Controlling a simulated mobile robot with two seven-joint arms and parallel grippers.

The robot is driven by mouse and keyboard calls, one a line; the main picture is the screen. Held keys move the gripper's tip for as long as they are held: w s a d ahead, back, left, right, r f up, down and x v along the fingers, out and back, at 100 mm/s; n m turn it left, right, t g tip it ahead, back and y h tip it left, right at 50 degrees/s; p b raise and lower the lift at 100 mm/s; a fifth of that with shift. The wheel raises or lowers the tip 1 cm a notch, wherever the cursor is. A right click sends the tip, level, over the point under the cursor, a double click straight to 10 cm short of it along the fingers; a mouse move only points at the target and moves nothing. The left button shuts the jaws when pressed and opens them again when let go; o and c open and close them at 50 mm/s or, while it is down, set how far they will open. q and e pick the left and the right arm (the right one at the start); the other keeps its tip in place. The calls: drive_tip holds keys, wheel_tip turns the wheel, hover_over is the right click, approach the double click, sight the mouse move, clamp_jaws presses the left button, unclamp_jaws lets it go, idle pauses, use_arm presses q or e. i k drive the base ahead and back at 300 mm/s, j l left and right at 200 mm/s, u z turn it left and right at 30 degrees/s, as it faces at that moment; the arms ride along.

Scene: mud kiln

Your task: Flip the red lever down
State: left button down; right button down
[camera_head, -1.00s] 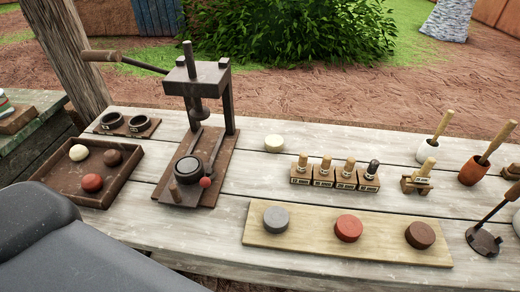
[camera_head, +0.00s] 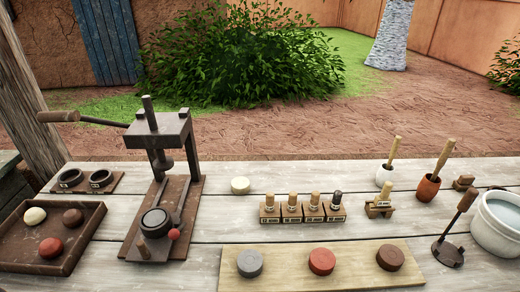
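The red lever shows as a small red knob (camera_head: 174,234) at the front right of the press base, on a thin dark rod that runs back and up along the base. It sits beside the round dark mold (camera_head: 155,222). The press (camera_head: 172,135) is a dark frame on a brown wooden base, at the left of the table. Its long handle with a brown grip (camera_head: 59,116) reaches out to the left. Neither of my grippers is in view.
A brown tray (camera_head: 85,246) with three balls stands left of the press. A pale board (camera_head: 352,258) with three discs lies at the front right. Small stamps (camera_head: 291,210), mortars and a white bucket (camera_head: 497,226) stand farther right.

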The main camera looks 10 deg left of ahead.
sight(174, 234)
drive_tip(key=u, duration=1.5)
